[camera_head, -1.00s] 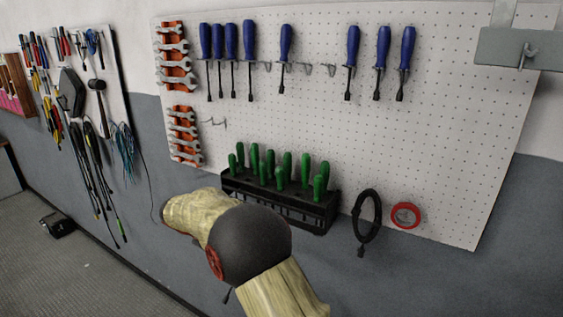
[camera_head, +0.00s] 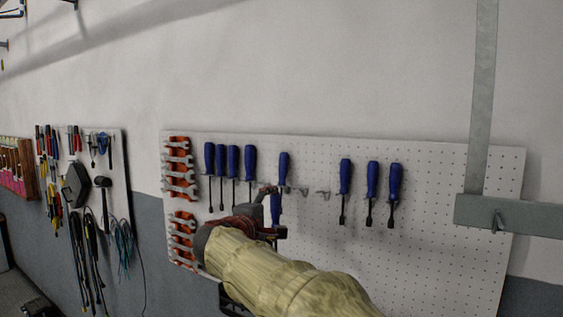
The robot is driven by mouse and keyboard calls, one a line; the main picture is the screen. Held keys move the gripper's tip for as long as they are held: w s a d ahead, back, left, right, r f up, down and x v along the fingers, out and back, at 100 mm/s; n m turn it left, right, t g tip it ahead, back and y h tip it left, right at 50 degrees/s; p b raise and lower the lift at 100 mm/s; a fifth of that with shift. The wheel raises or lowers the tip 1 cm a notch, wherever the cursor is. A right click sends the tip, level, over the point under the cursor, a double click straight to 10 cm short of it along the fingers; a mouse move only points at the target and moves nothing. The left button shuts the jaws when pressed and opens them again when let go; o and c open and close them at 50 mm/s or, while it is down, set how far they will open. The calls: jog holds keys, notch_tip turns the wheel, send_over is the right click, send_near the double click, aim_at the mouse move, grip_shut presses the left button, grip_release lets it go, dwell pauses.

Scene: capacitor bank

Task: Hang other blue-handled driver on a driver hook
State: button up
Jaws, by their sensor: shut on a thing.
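My gripper (camera_head: 267,192) is raised in front of the pegboard, below the middle hanging driver. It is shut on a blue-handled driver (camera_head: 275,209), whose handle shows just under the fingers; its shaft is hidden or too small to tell. Other blue-handled drivers hang upright along the hook row: several at left, such as one (camera_head: 221,160), a single one (camera_head: 283,166) just above my gripper, and three at right, such as one (camera_head: 372,180). Empty driver hooks (camera_head: 322,194) show between the single driver and the right group.
Orange wrench racks (camera_head: 178,165) are at the pegboard's left. A grey metal bracket (camera_head: 510,215) stands out at right. The black rack (camera_head: 232,302) below is mostly hidden by my arm. Another tool board (camera_head: 122,180) hangs at far left. The pegboard's (camera_head: 440,200) right part is clear.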

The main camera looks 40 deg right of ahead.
jog(key=s+r+t+p, duration=0.15)
jog(key=s+r, duration=0.25)
jog(key=r, duration=0.8)
jog(key=w+d+f+p, duration=0.1)
jog(key=w+d+p, duration=0.2)
jog(key=d, duration=0.4)
jog(key=shift+d+h, duration=0.15)
jog(key=shift+h, duration=0.25)
jog(key=shift+d+r+p, duration=0.1)
jog(key=shift+d+p, duration=0.05)
jog(key=shift+p, duration=0.15)
jog(key=shift+c, duration=0.3)
